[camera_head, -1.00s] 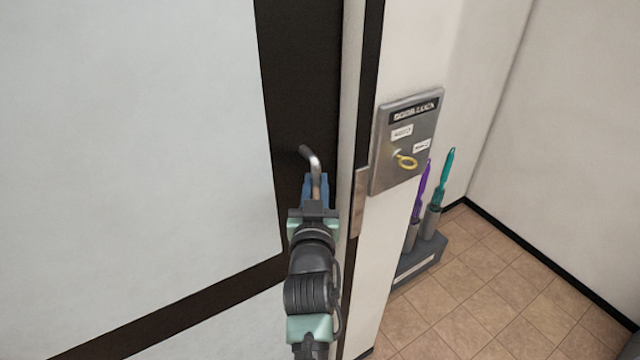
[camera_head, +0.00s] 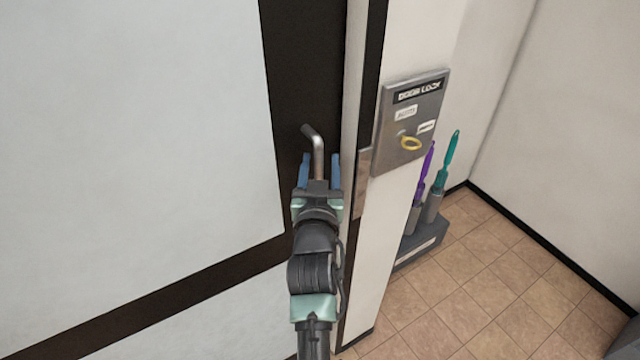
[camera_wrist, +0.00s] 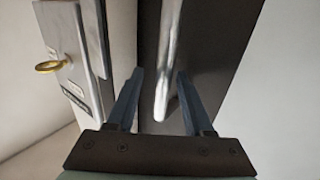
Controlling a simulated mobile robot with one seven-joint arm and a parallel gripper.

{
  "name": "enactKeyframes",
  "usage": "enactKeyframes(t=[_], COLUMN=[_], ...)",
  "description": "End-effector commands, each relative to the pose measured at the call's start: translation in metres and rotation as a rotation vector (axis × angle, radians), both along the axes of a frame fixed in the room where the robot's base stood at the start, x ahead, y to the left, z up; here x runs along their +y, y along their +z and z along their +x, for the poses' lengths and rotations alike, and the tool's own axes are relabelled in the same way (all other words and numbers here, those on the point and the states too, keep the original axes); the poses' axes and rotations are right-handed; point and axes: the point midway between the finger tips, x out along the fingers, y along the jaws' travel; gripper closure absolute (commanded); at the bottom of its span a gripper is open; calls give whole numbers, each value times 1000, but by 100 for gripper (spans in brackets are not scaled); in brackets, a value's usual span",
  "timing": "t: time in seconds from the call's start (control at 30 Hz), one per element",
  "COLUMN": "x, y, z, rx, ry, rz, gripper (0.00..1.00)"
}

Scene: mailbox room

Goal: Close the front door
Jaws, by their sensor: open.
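The front door (camera_head: 140,120) has pale panels and a dark frame, and fills the left of the head view. Its dark edge stands close beside the white door jamb (camera_head: 352,90); I cannot tell whether it is fully shut. A bent metal handle (camera_head: 318,155) sticks out from the dark frame. My gripper (camera_head: 320,172) is open, with its blue fingers on either side of the handle's lower end. In the wrist view the handle (camera_wrist: 168,60) runs between the two spread fingers (camera_wrist: 158,100); contact with either finger cannot be made out.
A grey door-lock plate (camera_head: 408,122) with a yellow key (camera_head: 411,143) is on the wall right of the door. A dark stand (camera_head: 422,245) holding a purple and a teal brush is on the tiled floor.

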Motion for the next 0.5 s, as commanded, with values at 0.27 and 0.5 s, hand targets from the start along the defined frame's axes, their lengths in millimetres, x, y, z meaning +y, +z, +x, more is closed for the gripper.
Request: enactKeyframes(t=[0.27,0.5], x=[0,-1], y=[-4,-4], z=[-39,-81], rx=[2,3], ry=[0,-1], rz=[1,1], gripper=[48,48])
